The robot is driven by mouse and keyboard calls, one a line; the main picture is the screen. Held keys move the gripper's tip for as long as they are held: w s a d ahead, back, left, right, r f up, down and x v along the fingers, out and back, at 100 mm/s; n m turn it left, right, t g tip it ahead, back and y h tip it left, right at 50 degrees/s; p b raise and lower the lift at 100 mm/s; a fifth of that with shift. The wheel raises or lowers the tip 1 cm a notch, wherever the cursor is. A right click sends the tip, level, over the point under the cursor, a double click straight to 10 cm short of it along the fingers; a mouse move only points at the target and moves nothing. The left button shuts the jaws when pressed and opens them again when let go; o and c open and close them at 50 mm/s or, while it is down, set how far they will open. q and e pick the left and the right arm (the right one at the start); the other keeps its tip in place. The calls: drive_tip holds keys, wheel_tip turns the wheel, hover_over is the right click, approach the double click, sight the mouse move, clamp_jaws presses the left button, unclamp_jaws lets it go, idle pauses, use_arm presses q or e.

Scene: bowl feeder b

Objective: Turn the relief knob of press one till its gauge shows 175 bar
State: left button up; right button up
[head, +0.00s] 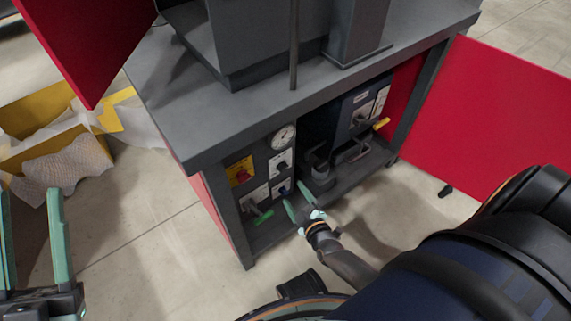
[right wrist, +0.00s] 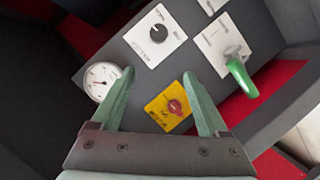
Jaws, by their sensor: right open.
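In the cabinet's left bay, a grey panel carries a round white gauge (head: 284,137). A black knob on a white plate (head: 281,163) sits just below it. Both show in the right wrist view, the gauge (right wrist: 101,82) at left and the black knob (right wrist: 158,34) at top. The gauge numbers are too small to read, as is the plate lettering. My right gripper (head: 297,192) is open and empty, in front of the panel's lower right. In the wrist view its fingertips (right wrist: 158,73) are spread below the knob and apart from it. My left gripper (head: 30,192) is open and empty at far left.
A right-hand panel has a yellow handle (head: 381,124). The grey cabinet top (head: 215,110) overhangs; a red door (head: 510,110) stands open at right.

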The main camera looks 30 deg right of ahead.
sight(284, 169)
drive_tip(key=shift+h, duration=0.5)
drive_tip(key=b+x, duration=0.2)
drive_tip(key=x, duration=0.2)
drive_tip(key=f+b+x, duration=0.1)
drive_tip(key=b+x, duration=0.2)
drive_tip(key=x, duration=0.1)
drive_tip(key=s+d+f+b+x, duration=0.1)
drive_tip(key=b+x, duration=0.1)
drive_tip(key=x, duration=0.3)
drive_tip(key=shift+w+d+f+b, duration=0.1)
drive_tip(key=shift+f+b, duration=0.05)
drive_tip(key=shift+b, duration=0.2)
drive_tip(key=shift+w+d+b, duration=0.15)
drive_tip(key=shift+w+b, duration=0.15)
drive_tip(key=shift+w, duration=0.3)
use_arm(q)
wheel_tip(284, 169, down, 7)
drive_tip(key=s+d+m+h, duration=0.1)
drive_tip(key=s+h, duration=0.1)
drive_tip(key=shift+r+m+g+h, duration=0.2)
drive_tip(key=shift+m+g+h, duration=0.1)
drive_tip(key=shift+m+h, duration=0.1)
drive_tip(key=shift+s+d, duration=0.1)
use_arm(e)
clamp_jaws()
